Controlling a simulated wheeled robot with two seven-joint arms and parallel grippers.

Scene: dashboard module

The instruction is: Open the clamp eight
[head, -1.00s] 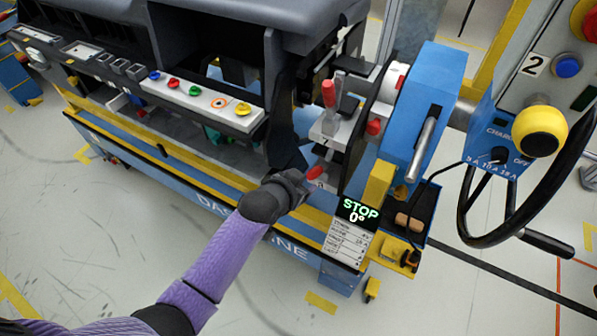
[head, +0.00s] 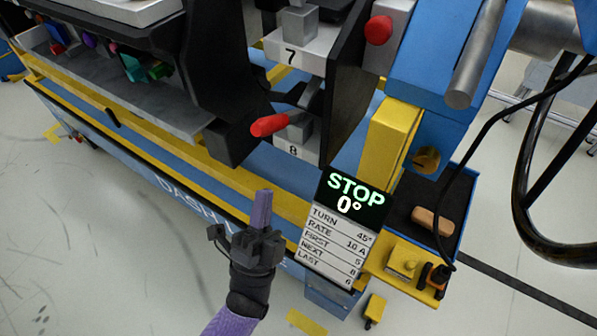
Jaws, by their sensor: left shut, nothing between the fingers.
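Clamp eight (head: 299,130) sits low on the black end plate, above its white "8" label (head: 293,150). Its red-tipped handle (head: 270,125) lies nearly flat and points left. My left gripper (head: 263,194) is shut and empty, its purple fingers pointing up. It is below and slightly left of the red handle in the picture, with a visible gap between them. My right gripper is not in view.
The clamp marked 7 (head: 299,25) is directly above, with a red knob (head: 379,30) to its right. A "STOP 0°" display (head: 350,195) stands right of my gripper. A yellow block (head: 392,140) and black cable (head: 480,150) are further right.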

